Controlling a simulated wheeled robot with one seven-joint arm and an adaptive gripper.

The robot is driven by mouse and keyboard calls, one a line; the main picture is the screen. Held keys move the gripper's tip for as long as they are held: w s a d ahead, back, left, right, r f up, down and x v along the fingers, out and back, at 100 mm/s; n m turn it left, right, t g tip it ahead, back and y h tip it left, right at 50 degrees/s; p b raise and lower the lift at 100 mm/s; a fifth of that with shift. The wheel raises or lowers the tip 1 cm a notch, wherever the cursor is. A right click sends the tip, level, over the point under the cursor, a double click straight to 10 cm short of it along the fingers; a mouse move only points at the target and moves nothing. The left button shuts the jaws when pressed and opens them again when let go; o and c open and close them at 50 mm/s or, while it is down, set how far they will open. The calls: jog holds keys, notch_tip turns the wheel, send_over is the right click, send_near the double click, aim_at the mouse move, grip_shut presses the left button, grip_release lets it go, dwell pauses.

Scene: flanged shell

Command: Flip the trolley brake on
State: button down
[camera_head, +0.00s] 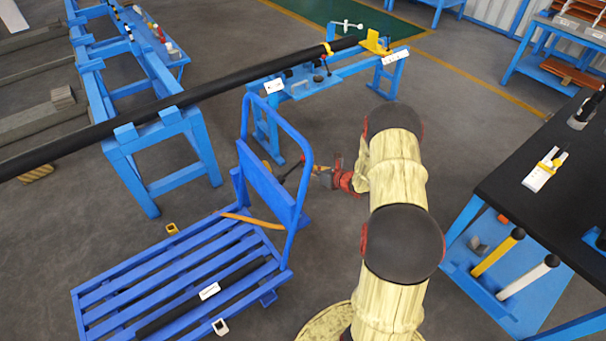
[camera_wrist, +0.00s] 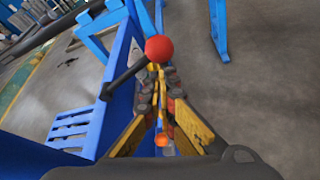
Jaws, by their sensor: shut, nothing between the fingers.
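The blue trolley (camera_head: 262,182) stands at left centre in the head view, with its slatted deck and upright handle frame. Its slats (camera_wrist: 78,126) also show at the left in the wrist view. A dark lever (camera_wrist: 127,77) with a red ball knob (camera_wrist: 158,48) sticks out from the trolley's blue end panel (camera_wrist: 122,50). My gripper (camera_wrist: 158,72) is shut and empty, its tips just below the knob in the picture. I cannot tell whether they touch it. In the head view my arm reaches to the right side of the trolley's handle frame, and the fingertips are hard to make out.
A long black pipe (camera_head: 200,95) rests across blue stands (camera_head: 160,140) behind the trolley. A dark-topped workbench (camera_head: 540,150) is at the right. A black bar (camera_head: 190,305) and an orange strap (camera_head: 250,220) lie on the trolley. The floor between trolley and bench is free apart from my arm.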

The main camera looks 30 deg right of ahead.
jog(key=r, duration=0.1)
jog(key=a+r+p, duration=0.1)
jog(key=r, duration=0.1)
jog(key=shift+r, duration=0.1)
jog(key=shift+a+r+p, duration=0.45)
jog(key=shift+a+r, duration=0.05)
jog(key=shift+r, duration=0.15)
send_near(300, 163)
jog(key=s+a+f, duration=0.1)
jog(key=s+a, duration=0.1)
jog(key=s, duration=0.1)
jog(key=shift+s, duration=0.15)
dwell(0.8)
jog(key=shift+f, duration=0.1)
